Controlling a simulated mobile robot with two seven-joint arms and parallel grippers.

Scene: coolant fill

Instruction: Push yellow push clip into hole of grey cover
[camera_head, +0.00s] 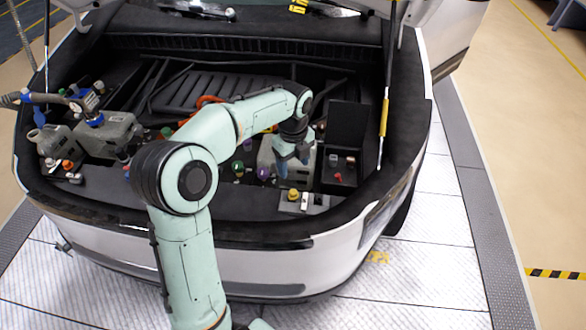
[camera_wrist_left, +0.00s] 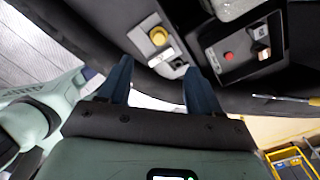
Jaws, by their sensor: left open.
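A yellow push clip (camera_head: 293,194) with a round head sits on a small light-grey cover (camera_head: 310,203) at the front edge of the engine bay, right of centre. In the left wrist view the yellow push clip (camera_wrist_left: 158,37) stands at one end of the same grey cover (camera_wrist_left: 164,55). Whether it is fully seated in the hole cannot be told. My left gripper (camera_head: 292,168) is open, with blue fingers pointing down, just above and behind the clip. My right gripper is out of view.
A black open box (camera_head: 340,173) with a red button stands right of the gripper. A grey tank lies behind it. Several coloured caps line the bay to the left. A yellow-and-black strut (camera_head: 384,118) rises at the right. The front bumper edge is close below.

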